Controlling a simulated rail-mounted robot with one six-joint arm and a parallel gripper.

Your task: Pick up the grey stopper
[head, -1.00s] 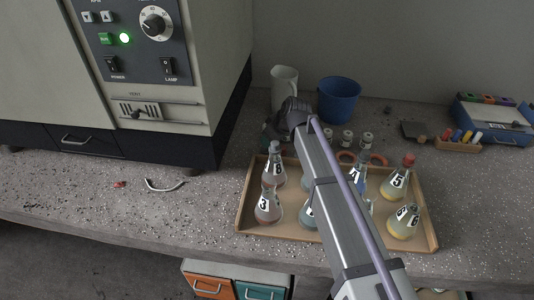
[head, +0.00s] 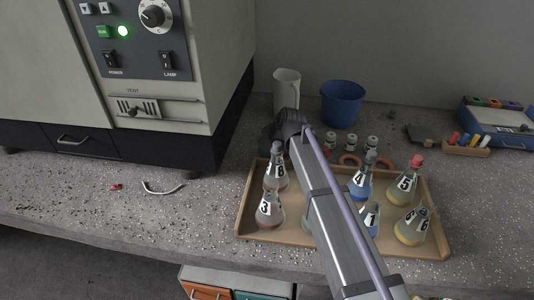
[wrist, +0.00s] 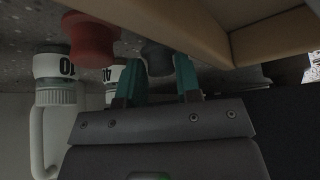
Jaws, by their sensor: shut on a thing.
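In the wrist view my gripper (wrist: 160,72) has its two teal fingers around the grey stopper (wrist: 157,56), a dark rounded piece low by the bench and close to the tray's edge. The fingers are shut on it, and they cover part of it. The stopper's lower end is hard to make out in the shadow. The stopper in the grip does not show there.
A wooden tray (head: 439,228) of labelled flasks stands close by; its wall also shows in the wrist view (wrist: 200,32). A red piece (wrist: 90,38) and white-labelled vials (wrist: 55,68) are beside the fingers. A white jug (head: 287,88) and blue cup (head: 341,103) stand behind.

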